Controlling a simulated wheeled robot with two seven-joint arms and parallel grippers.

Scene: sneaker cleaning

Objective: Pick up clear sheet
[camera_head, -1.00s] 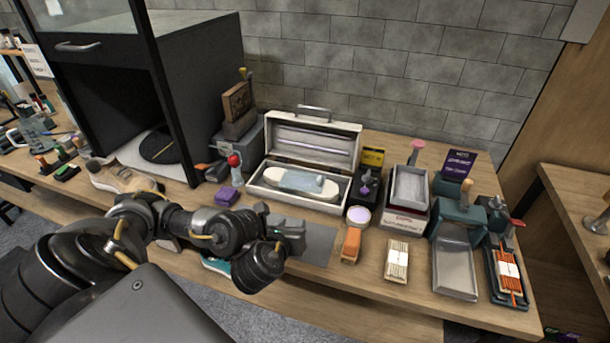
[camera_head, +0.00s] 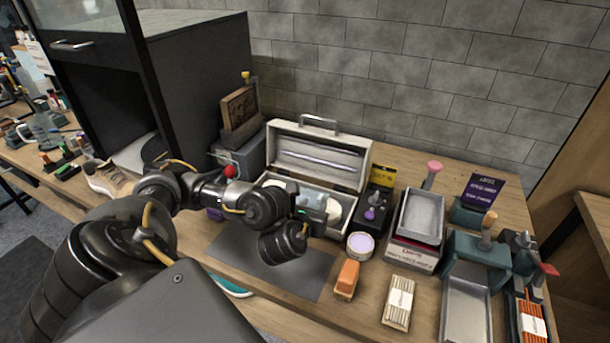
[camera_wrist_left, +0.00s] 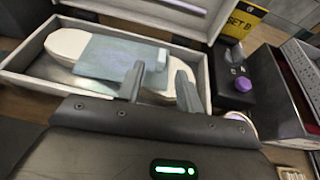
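The clear sheet (camera_wrist_left: 112,58) is pale blue and see-through. In the left wrist view it lies draped over the middle of a white shoe-shaped piece (camera_wrist_left: 66,45) inside an open white case (camera_wrist_left: 22,82). The case also shows in the head view (camera_head: 350,172), where my left arm partly covers its front. My left gripper (camera_wrist_left: 160,80) is over the case's front side, with its two fingers apart and nothing clearly between them. One finger is close to the sheet's right edge; whether it touches cannot be told. My right gripper is not in view.
A black box with a purple knob (camera_head: 371,214) and yellow card stands right of the case. Metal trays (camera_head: 421,217), an orange block (camera_head: 347,279) and a bundle of sticks (camera_head: 398,302) lie further right. A grey mat (camera_head: 240,250) is in front, mostly bare.

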